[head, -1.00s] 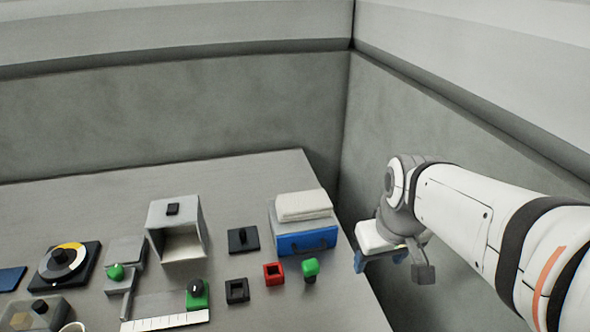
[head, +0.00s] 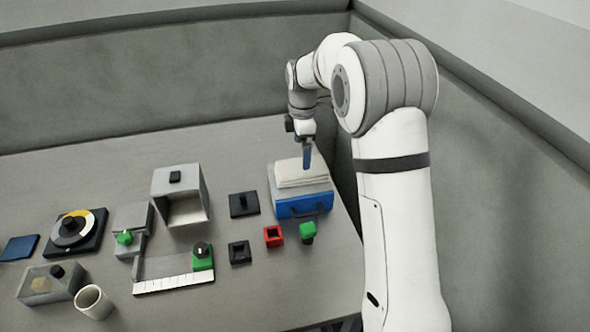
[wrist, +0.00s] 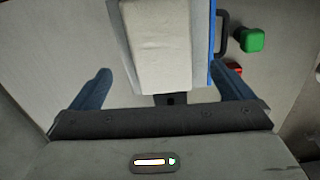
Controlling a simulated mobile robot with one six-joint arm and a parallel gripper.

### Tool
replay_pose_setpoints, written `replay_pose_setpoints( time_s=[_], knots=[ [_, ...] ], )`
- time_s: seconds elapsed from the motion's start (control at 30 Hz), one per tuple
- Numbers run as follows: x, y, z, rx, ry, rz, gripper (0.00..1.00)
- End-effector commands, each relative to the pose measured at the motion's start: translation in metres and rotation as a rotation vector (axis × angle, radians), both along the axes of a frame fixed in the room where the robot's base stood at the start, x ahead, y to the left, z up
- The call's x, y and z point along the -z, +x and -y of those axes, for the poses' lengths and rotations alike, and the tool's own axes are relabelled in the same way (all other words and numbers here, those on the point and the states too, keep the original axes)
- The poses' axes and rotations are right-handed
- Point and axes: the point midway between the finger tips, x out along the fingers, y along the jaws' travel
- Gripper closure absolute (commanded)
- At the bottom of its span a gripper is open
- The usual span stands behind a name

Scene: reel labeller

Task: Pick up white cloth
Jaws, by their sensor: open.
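The white cloth (head: 301,173) is folded and lies flat on top of a blue-fronted box (head: 305,206) at the right side of the table. In the wrist view the cloth (wrist: 160,45) sits ahead of my jaws, between the lines of the two blue fingers. My gripper (head: 307,158) is at the cloth's back edge in the head view, pointing down. In the wrist view my gripper (wrist: 163,88) is spread wide and empty. Whether a finger touches the cloth cannot be told.
A green-topped knob (head: 308,231) and a red square socket (head: 273,236) stand in front of the box. A black plate with a peg (head: 243,204) and a grey open-fronted box (head: 178,193) are to its left. A wall rises close behind the table's right side.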

Motion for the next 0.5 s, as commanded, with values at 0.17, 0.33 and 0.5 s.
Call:
replay_pose_setpoints(
  time_s=[0.17,0.33,0.5],
  knots=[
    [0.02,-0.001,0.0,-0.001,-0.001,-0.004,0.0],
    [0.041,-0.005,-0.001,0.0,-0.001,-0.005,0.0],
    [0.065,-0.006,-0.001,0.001,0.0,-0.003,0.0]
  ],
)
